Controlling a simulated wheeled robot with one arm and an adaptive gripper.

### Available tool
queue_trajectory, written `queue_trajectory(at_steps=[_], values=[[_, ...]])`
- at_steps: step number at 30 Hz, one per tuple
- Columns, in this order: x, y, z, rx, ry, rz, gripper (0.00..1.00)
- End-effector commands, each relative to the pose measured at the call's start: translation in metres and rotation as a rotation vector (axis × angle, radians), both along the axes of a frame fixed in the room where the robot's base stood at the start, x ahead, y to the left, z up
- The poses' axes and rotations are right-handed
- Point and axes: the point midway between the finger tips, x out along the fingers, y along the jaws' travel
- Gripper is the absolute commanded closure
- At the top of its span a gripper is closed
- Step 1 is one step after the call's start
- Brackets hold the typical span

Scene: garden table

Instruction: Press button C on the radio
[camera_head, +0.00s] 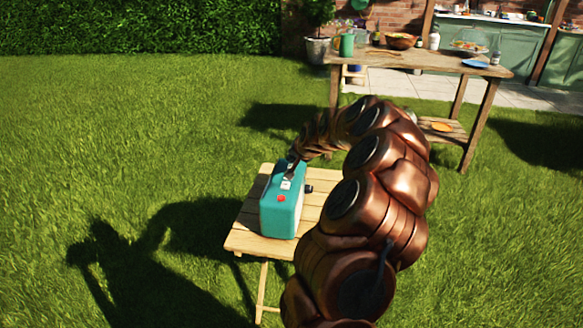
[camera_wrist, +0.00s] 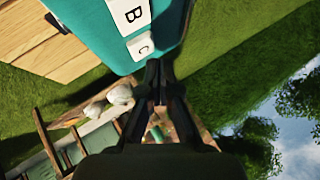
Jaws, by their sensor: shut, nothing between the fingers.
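The teal radio (camera_head: 279,216) stands on a small wooden folding table (camera_head: 247,242). In the wrist view the radio (camera_wrist: 92,22) fills the upper part, with white button B (camera_wrist: 130,13) and white button C (camera_wrist: 141,46) on its face. My gripper (camera_head: 289,172) is at the top of the radio in the head view, beside its pale buttons. In the wrist view my gripper (camera_wrist: 158,66) is shut and empty, its tips close beside button C near the radio's edge. I cannot tell whether they touch. A red knob (camera_head: 281,198) shows on the radio's top.
A larger wooden table (camera_head: 440,62) with a green mug (camera_head: 346,44), a bowl (camera_head: 400,40) and a blue plate (camera_head: 475,63) stands behind on the right. Open grass (camera_head: 130,130) lies left of the small table.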

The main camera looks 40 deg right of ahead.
Motion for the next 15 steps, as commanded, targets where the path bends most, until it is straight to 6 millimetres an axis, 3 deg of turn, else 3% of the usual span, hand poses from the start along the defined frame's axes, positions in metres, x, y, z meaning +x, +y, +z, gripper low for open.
queue_trajectory(at_steps=[15], values=[[-0.0001, 0.0001, -0.0059, 0.001, 0.0, 0.0, 1.0]])
